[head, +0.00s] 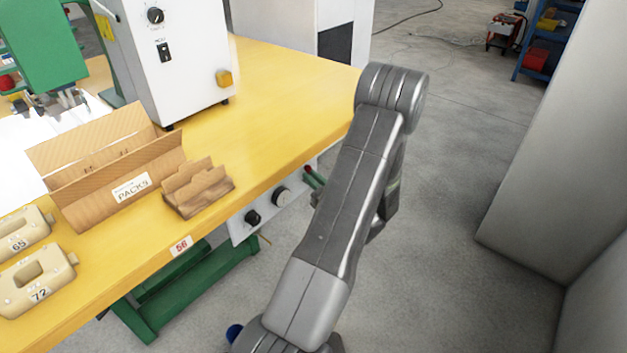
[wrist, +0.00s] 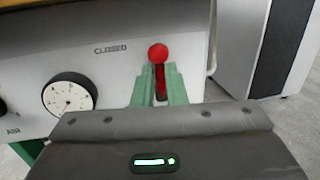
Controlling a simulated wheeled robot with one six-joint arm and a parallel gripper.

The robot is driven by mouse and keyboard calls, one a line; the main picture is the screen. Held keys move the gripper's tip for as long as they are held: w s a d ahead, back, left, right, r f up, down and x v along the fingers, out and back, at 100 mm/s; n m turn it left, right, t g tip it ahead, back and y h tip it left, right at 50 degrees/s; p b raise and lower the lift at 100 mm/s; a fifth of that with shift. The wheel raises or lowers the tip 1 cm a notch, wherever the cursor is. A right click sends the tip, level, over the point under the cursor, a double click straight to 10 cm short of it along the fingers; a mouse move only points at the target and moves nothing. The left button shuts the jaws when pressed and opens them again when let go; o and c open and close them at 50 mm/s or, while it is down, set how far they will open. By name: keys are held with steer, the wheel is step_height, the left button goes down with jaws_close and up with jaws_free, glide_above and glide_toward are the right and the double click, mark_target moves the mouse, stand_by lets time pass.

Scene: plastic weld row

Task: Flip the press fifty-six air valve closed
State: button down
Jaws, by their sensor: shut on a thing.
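The air valve shows in the wrist view as a red ball-topped lever (wrist: 157,54) on a pale panel (wrist: 100,72), to the right of the printed word CLOSED. My gripper (wrist: 161,76) has its two green fingers on either side of the lever's stem, shut on it just below the ball. The lever's lower end is hidden behind my gripper body. In the head view the panel (head: 240,228) hangs under the front edge of the yellow bench, and my gripper (head: 317,182) is at its right end, mostly hidden by my arm.
The yellow bench (head: 270,95) carries a 56 label (head: 181,245), a cardboard packs box (head: 120,185), a smaller carton (head: 198,188) and two beige parts (head: 38,280). A grey cabinet (head: 545,150) stands right, with open floor between.

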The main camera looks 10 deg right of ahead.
steer(key=c, duration=1.5)
jaws_free()
steer(key=shift+r, duration=0.15)
steer(key=p+v, duration=0.1)
steer(key=v, duration=1.3)
steer(key=shift+w, duration=0.2)
steer(key=b+x, duration=0.1)
steer(key=x, duration=1.2)
steer(key=shift+w+a, duration=0.2)
steer(key=shift+w, duration=0.05)
steer(key=shift+s, duration=0.1)
